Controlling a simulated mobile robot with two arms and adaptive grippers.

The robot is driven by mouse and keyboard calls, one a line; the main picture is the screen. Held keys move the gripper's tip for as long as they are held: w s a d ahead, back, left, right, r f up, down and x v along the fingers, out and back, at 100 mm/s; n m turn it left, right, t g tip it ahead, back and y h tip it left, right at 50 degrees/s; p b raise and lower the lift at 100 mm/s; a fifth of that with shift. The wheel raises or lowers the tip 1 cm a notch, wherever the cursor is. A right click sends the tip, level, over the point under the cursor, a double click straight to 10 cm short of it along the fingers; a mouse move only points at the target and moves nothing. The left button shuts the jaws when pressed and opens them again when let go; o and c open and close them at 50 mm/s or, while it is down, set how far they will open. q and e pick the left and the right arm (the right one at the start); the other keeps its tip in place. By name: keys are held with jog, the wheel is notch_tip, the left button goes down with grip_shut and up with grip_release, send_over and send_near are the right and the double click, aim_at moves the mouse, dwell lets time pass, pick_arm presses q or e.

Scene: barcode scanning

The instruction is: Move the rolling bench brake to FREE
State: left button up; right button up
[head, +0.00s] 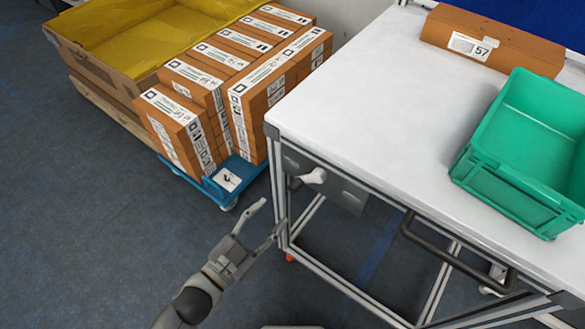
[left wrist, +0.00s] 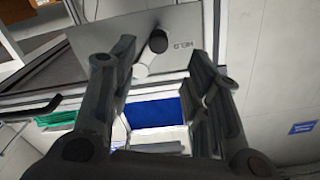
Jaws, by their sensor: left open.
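The rolling bench (head: 385,105) has a white top and a metal frame. On its near left side is a grey brake plate (head: 350,197) with a lever (head: 315,176) that has a pale part and a dark part. In the left wrist view the plate (left wrist: 185,62) carries upside-down lettering that seems to read HELD, and the lever (left wrist: 158,41) has a dark round end near it. My left gripper (head: 267,218) is open and empty, below and left of the lever, apart from it. In the left wrist view the lever shows between the fingertips (left wrist: 163,62). My right gripper is out of view.
A green crate (head: 490,185) and a brown box marked 57 (head: 490,45) stand on the bench. Several brown boxes (head: 180,125) sit on a blue dolly (head: 215,190) left of the bench. A dark handle bar (head: 450,260) runs along the bench side. The floor at lower left is clear.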

aim_at(292, 191)
pick_arm(q)
jog(key=x, duration=0.4)
jog(key=shift+w+d+r+p, duration=0.25)
jog(key=shift+d+p, duration=0.05)
jog(key=shift+d, duration=0.05)
jog(key=x, duration=0.4)
jog(key=shift+f, duration=0.15)
jog(key=shift+x, duration=0.75)
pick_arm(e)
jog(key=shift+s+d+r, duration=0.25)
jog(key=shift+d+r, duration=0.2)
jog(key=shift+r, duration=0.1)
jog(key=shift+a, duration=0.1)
pick_arm(q)
jog(key=c, duration=0.7)
jog(key=shift+c, duration=1.3)
grip_shut()
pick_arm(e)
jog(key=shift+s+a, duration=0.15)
pick_arm(q)
jog(key=shift+w, duration=0.1)
